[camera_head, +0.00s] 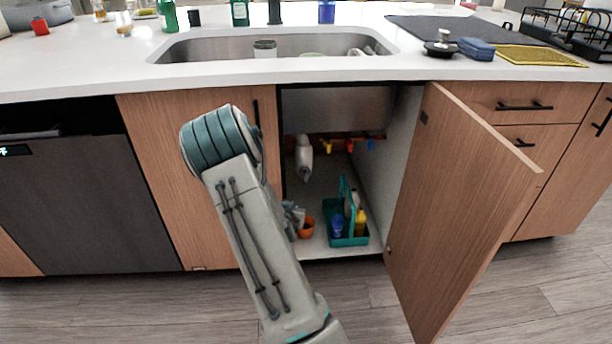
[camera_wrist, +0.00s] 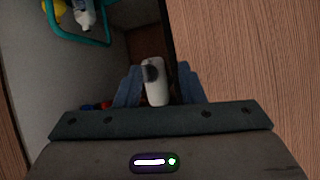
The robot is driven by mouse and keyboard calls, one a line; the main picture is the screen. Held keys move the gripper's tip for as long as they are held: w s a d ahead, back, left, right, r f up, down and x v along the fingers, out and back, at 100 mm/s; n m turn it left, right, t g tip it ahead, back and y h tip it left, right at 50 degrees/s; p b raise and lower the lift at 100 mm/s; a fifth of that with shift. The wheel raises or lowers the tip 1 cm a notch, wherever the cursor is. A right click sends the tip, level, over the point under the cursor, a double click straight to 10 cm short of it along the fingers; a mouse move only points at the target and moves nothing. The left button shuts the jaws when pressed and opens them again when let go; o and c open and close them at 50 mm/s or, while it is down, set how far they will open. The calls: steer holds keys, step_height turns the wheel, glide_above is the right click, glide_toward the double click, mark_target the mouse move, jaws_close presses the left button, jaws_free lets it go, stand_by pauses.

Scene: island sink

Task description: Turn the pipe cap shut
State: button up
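The white drain pipe (camera_head: 304,157) hangs below the sink inside the open cabinet. In the wrist view a white cylindrical part with a dark grey round end (camera_wrist: 155,88), apparently the pipe and its cap, shows between my fingers. My gripper (camera_wrist: 158,75) is open, one finger on each side of this part, with small gaps beside it. I cannot tell how deep the part sits between the fingers, or how far the cap is turned. In the head view my arm hides most of the gripper.
The right cabinet door (camera_head: 465,205) stands open; the left door (camera_head: 180,180) is closed, close beside my arm. A teal caddy (camera_head: 333,240) with bottles and an orange cup (camera_head: 307,227) stand on the cabinet floor. Coloured valves (camera_head: 349,146) are behind the pipe. The sink (camera_head: 335,44) is above.

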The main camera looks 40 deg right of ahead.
mark_target(306, 178)
steer(key=shift+s+d+f+n+t+h+p, duration=0.85)
steer(key=shift+s+d+n+t+p, duration=0.65)
steer(key=shift+d+t, duration=1.75)
steer(key=shift+g, duration=0.35)
steer(key=b+x, duration=0.1)
steer(key=x, duration=0.3)
steer(key=b+x, duration=0.1)
steer(key=x, duration=0.4)
steer(key=b+x, duration=0.1)
steer(key=x, duration=0.4)
steer(key=shift+w+d+r, duration=0.15)
steer(key=shift+d+r, duration=0.1)
jaws_close()
